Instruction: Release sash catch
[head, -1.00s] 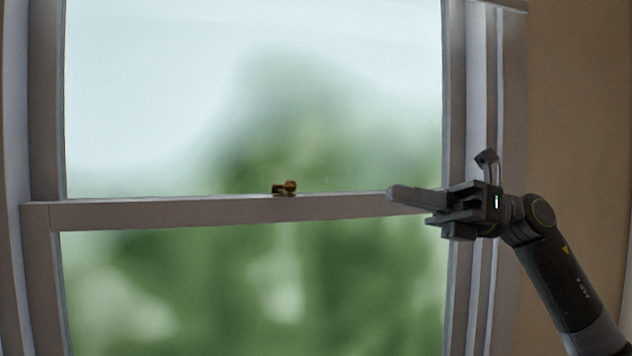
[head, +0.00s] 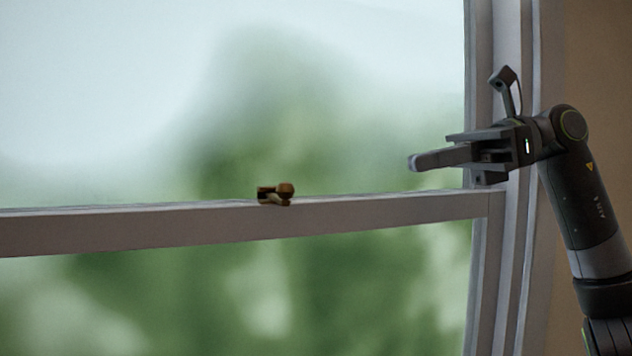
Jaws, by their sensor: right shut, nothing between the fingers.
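The sash catch (head: 275,194) is a small brass-brown piece with a rounded knob at its right end. It sits on top of the meeting rail (head: 380,212) of the sash window, near the middle of the head view. My right gripper (head: 414,162) is shut and empty, with its fingertips pointing left. It is to the right of the catch and a little higher in the picture, clearly apart from it. My left gripper is out of view.
The window's right frame (head: 510,240) stands behind my right arm, with a tan wall (head: 595,60) beyond it. Blurred greenery shows through the glass. The space between the gripper and the catch is clear.

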